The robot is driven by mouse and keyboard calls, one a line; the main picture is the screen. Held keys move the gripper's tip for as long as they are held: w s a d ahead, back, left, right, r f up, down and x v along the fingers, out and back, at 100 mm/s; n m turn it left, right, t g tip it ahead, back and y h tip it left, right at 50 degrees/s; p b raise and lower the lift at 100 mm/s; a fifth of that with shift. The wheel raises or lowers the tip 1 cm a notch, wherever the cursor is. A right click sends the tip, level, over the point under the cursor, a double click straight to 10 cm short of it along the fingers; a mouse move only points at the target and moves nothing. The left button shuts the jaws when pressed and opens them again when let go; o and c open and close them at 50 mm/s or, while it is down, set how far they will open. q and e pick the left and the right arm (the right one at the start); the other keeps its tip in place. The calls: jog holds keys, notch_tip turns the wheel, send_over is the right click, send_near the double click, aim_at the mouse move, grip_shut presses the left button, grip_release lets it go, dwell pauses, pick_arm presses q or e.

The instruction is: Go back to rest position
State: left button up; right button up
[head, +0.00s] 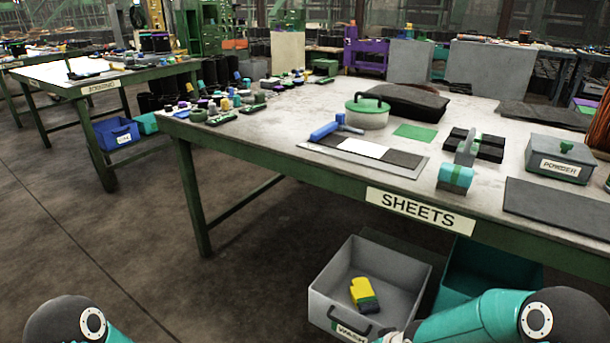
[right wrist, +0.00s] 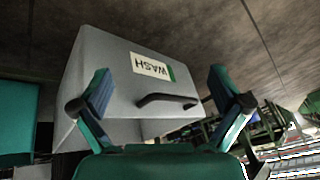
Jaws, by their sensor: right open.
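My right gripper (right wrist: 160,76) is open and empty in the right wrist view. The grey bin (right wrist: 205,75) with the WASH label (right wrist: 151,66) and a dark handle (right wrist: 167,100) shows beyond and between its fingers; I cannot tell the exact gap. In the head view my right arm (head: 480,318) reaches in from the lower right towards the front of this bin (head: 330,282). A yellow and dark piece (head: 363,294) lies inside the bin. My left arm (head: 70,322) shows at the lower left; its gripper is out of view.
The long table (head: 290,120) with the SHEETS sign (head: 420,208) stands above the bin. A teal bin (head: 490,275) is right of the grey one. A second table (head: 60,75) is at the far left. The floor (head: 130,215) at left is clear.

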jog(key=s+a+f+m+g, duration=0.1)
jog(key=s+f, duration=0.2)
jog(key=s, duration=0.5)
jog(key=s+a+f+m+g+y, duration=0.1)
jog(key=s+a+f, duration=0.1)
jog(key=s, duration=0.6)
jog(key=s+a+f+m+g, duration=0.1)
jog(key=s+f+m+g, duration=0.15)
jog(key=s, duration=0.55)
notch_tip(320, 180, down, 9)
jog(key=w+n+t+b, duration=0.1)
jog(key=b, duration=0.9)
notch_tip(320, 180, up, 38)
jog(key=p, duration=3.8)
jog(key=shift+a+p, duration=0.15)
jog(key=shift+p, duration=0.15)
jog(key=shift+f, duration=0.1)
